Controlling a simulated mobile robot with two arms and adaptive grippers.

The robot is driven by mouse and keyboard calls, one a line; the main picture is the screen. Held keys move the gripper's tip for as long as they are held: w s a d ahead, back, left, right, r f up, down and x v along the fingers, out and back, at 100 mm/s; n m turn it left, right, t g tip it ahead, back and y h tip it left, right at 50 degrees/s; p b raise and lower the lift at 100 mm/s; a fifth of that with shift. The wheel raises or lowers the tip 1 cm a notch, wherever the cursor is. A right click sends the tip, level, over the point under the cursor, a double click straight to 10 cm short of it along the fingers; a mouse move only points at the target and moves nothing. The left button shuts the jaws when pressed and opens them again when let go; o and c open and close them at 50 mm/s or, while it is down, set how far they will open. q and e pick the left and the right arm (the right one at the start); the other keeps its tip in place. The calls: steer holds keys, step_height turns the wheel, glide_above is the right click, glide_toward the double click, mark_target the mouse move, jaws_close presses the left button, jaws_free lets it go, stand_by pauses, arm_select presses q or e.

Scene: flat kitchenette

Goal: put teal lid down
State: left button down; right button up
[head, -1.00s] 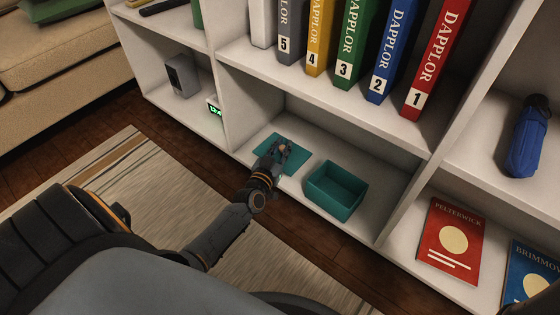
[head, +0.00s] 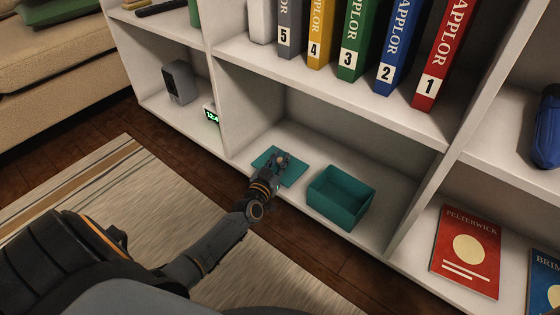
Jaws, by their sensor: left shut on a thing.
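The teal lid (head: 291,174) is a flat square in the lower middle compartment of the white shelf, left of the box. It looks level and at or very near the shelf floor; I cannot tell whether it touches. My left gripper (head: 280,161) is over the lid's middle, shut on it, and hides its centre. The teal box (head: 340,198) stands open and looks empty on the same shelf floor, a short gap to the right of the lid. My right gripper is not in view.
The white shelf floor (head: 372,236) is clear right of the box. An upright divider (head: 440,190) bounds the compartment. Numbered binders (head: 398,45) stand above. A digital clock (head: 211,116) and grey speaker (head: 179,82) are at left, a red book (head: 466,250) at right.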

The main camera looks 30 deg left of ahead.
arm_select(q)
steer(key=shift+f, duration=0.15)
steer(key=c, duration=1.2)
jaws_free()
steer(key=shift+r, duration=0.2)
steer(key=shift+s+d+p, duration=0.1)
steer(key=shift+s+p, duration=0.3)
steer(key=s+p, duration=0.2)
steer(key=s, duration=0.1)
steer(key=s+d+p, duration=0.1)
steer(key=s, duration=0.3)
steer(key=s+d+p, duration=0.1)
steer(key=s+p, duration=0.1)
steer(key=s, duration=0.2)
steer(key=shift+r+p, duration=0.3)
steer(key=shift+p, duration=0.05)
